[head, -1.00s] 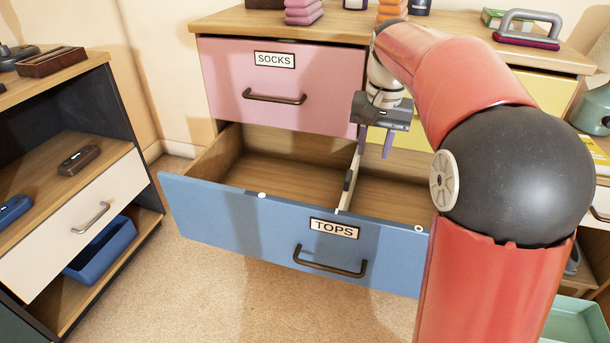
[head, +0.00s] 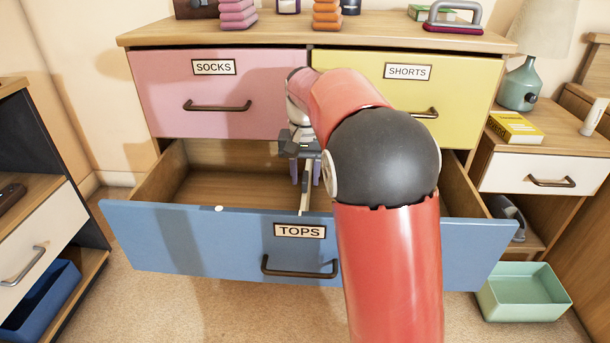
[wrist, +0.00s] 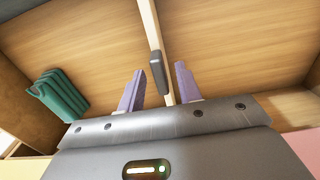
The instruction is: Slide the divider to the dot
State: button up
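The blue TOPS drawer (head: 190,240) is pulled open. A thin pale divider (head: 305,197) runs front to back inside it; it also shows in the wrist view (wrist: 152,25), with a dark grip piece (wrist: 157,72) on it. A white dot (head: 218,208) sits on the drawer's front edge, left of the divider. My gripper (head: 306,180) is open above the divider. In the wrist view its purple fingers (wrist: 160,80) stand on either side of the divider, apart from it. My arm hides the right part of the drawer's front edge.
A green folded item (wrist: 58,95) lies in one drawer compartment. The pink SOCKS drawer (head: 220,90) and yellow SHORTS drawer (head: 460,90) above are shut. The compartment left of the divider (head: 230,187) looks clear in the head view. A mint bin (head: 525,290) stands on the floor at right.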

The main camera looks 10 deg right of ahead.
jog(key=shift+c, duration=0.2)
grip_shut()
jog(key=shift+a, duration=0.1)
jog(key=w+a+p, duration=0.2)
jog(key=a+p, duration=0.3)
jog(key=a, duration=0.2)
jog(key=w+a+p, duration=0.3)
jog(key=a+p, duration=0.1)
jog(key=a, duration=0.4)
jog(key=shift+a+p, duration=0.25)
jog(key=shift+p, duration=0.15)
jog(key=shift+o, duration=0.2)
grip_release()
jog(key=shift+a, duration=0.1)
